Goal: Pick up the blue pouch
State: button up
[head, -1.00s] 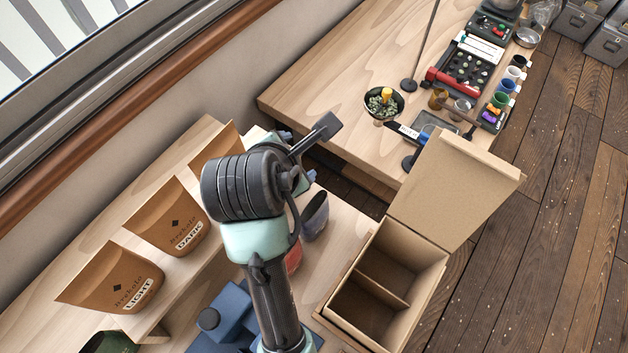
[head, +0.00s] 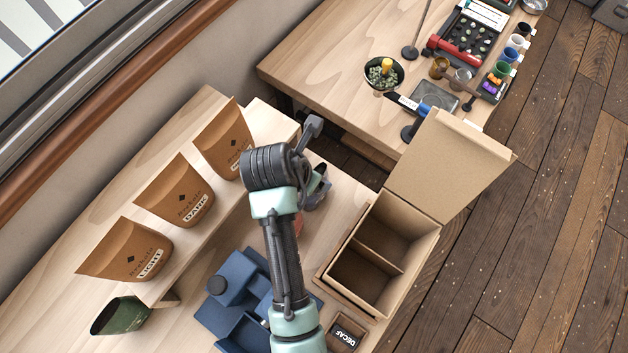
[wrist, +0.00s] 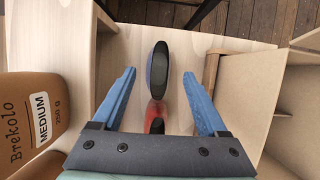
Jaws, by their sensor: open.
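The blue pouch (wrist: 158,68) stands on the wooden table, seen from above in the wrist view as a dark blue shape with a dark top. My gripper (wrist: 159,76) is open, with one blue finger on each side of the pouch in that view and a visible gap on both sides. I cannot tell how far the fingertips are above it. A red pouch (wrist: 155,117) stands close to the blue one, nearer my palm in the picture. In the head view my arm and gripper (head: 318,178) largely hide both pouches.
An open two-compartment cardboard box (head: 391,248) stands to the right. Brown pouches, labelled MEDIUM (wrist: 40,110), DARK (head: 176,190) and LIGHT (head: 128,250), line the raised shelf at left. A blue stand (head: 228,278), green pouch (head: 120,315) and DECAF box (head: 345,333) are nearer.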

jog(key=shift+p+x, duration=0.45)
jog(key=shift+x, duration=1.95)
jog(key=shift+a, duration=0.1)
grip_shut()
